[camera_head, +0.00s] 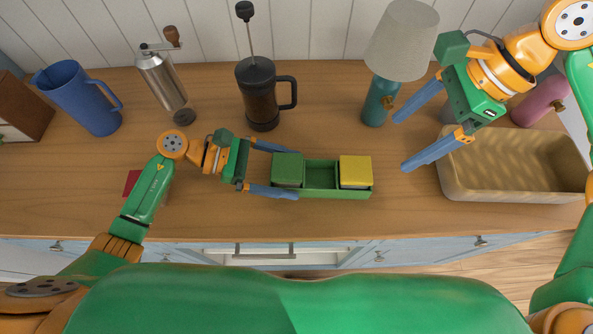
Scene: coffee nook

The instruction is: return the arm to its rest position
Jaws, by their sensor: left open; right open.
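My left gripper (292,172) is open near the left end of a green tray (320,192) on the wooden counter. Its fingers lie on either side of a dark green box (287,169) in the tray's left part; I cannot tell whether they touch it. My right gripper (399,142) is open and empty, raised over the counter between the lamp and the beige bin. Its fingers point left.
A yellow box (355,171) sits in the tray's right part. A beige bin (470,195) stands at right. Behind are a lamp (402,40), a French press (262,95), a grinder (162,80) and a blue pitcher (80,97). A pink bottle (538,103) stands behind the bin.

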